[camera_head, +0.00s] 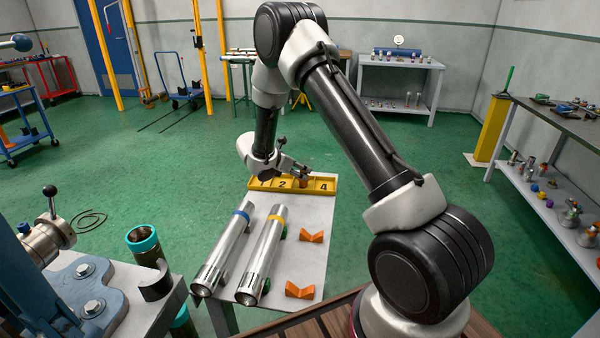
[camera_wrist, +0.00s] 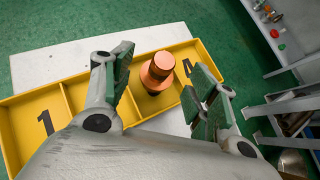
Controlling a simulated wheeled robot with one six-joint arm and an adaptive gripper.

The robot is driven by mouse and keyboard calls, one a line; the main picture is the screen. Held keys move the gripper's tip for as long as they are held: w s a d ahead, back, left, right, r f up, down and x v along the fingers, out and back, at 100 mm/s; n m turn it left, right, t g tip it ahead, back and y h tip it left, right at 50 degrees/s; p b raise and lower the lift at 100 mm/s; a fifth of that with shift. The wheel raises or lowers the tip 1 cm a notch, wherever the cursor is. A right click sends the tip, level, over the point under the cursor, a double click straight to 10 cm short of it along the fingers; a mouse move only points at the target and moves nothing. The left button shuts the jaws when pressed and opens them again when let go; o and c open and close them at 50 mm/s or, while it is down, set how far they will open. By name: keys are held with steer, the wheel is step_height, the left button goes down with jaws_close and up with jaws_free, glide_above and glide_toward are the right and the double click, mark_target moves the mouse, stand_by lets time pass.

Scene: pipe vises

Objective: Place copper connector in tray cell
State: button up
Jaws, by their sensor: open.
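The yellow tray (camera_head: 325,192) lies at the far end of the light table, with cells marked 2 and 4 visible in the head view. In the wrist view the tray (camera_wrist: 22,157) shows numbers 1 and 4. The copper connector (camera_wrist: 157,73) stands in the cell beside number 4, whose own number is hidden. It looks upright, with a wider lower collar. In the head view it shows as a small copper spot (camera_head: 304,181) under my gripper (camera_head: 298,172). In the wrist view my gripper (camera_wrist: 165,84) is open, its green-padded fingers on either side of the connector, apparently clear of it.
Two metal pipes, one with a blue band (camera_head: 224,250) and one with a yellow band (camera_head: 262,252), lie on the table. Two orange V-blocks (camera_head: 312,236) (camera_head: 300,290) are at right. A blue vise (camera_head: 80,290) stands at lower left.

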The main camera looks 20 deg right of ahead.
steer(key=v, duration=0.9)
steer(key=s+d+r+m+g+y, duration=0.1)
steer(key=s+d+r+m+y, duration=0.1)
steer(key=s+d+r+m, duration=0.55)
steer(key=s+d+r+m+g+y, duration=0.15)
steer(key=s+r+m, duration=0.25)
steer(key=s+r, duration=0.7)
steer(key=s+a+r+m+t+y, duration=0.1)
steer(key=s+m, duration=0.4)
steer(key=s, duration=0.6)
steer(key=s+a+r+m+t+y, duration=0.2)
steer(key=s+m+y, duration=0.3)
steer(key=s, duration=0.6)
steer(key=shift+r+m, duration=0.45)
steer(key=shift+r, duration=0.35)
